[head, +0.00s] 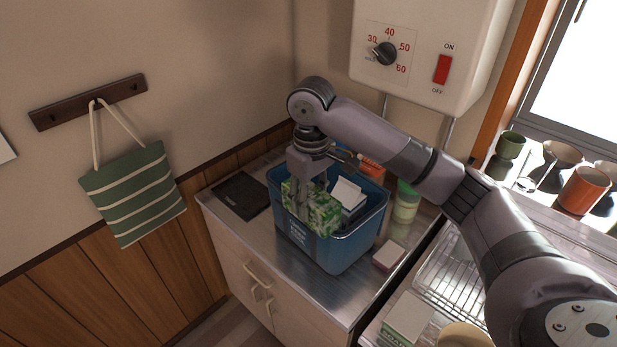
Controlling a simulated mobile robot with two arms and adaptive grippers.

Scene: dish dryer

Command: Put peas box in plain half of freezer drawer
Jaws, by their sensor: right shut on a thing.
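The peas box (322,214), green with a leafy pattern and a pale top edge, is in the grip of my right gripper (301,200). The gripper points down, shut on the box at its left end. The box is at the left part of a blue bin (345,249) with printed lettering on its front, at about rim height. I cannot tell whether it touches the bin's floor. A white box (347,193) stands in the bin to its right. The bin's floor and any divider are hidden. My left gripper is not in view.
The bin stands on a metal counter (300,262). A dark mat (241,196) lies left of it; a green-and-cream container (406,203) and a pink sponge-like block (388,255) are to its right. A wire rack (455,270) is farther right. A heater box (425,50) hangs above.

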